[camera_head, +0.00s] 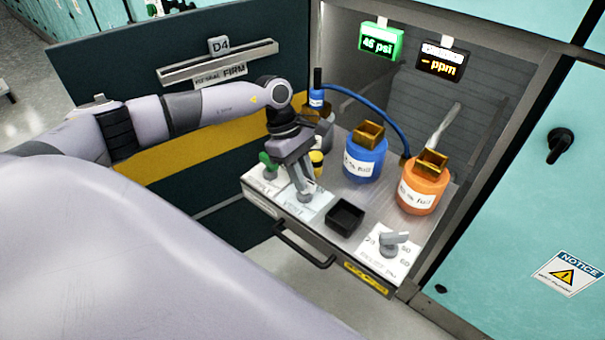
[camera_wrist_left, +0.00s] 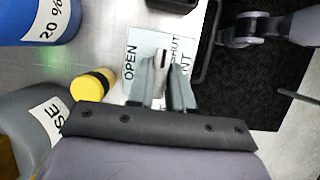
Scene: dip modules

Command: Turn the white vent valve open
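The vent valve stands on a pale plate marked OPEN, SHUT and VENT near the front of the metal shelf. In the left wrist view its pale lever (camera_wrist_left: 162,60) rises between the OPEN and SHUT words. My left gripper (camera_head: 303,188) reaches down over the vent plate (camera_head: 318,206). In the left wrist view the fingers of my left gripper (camera_wrist_left: 163,85) are close together, one on each side of the lever, and appear closed on it. The gripper hides most of the valve in the head view. I see no right gripper in either view.
A green knob (camera_head: 267,161) and a yellow-topped item (camera_head: 317,158) are close by the gripper. A blue bottle (camera_head: 363,162) and an orange bottle (camera_head: 421,190) stand behind. A black tray (camera_head: 345,218) and a grey selector knob (camera_head: 394,239) are to the right. A drawer handle (camera_head: 300,247) juts out in front.

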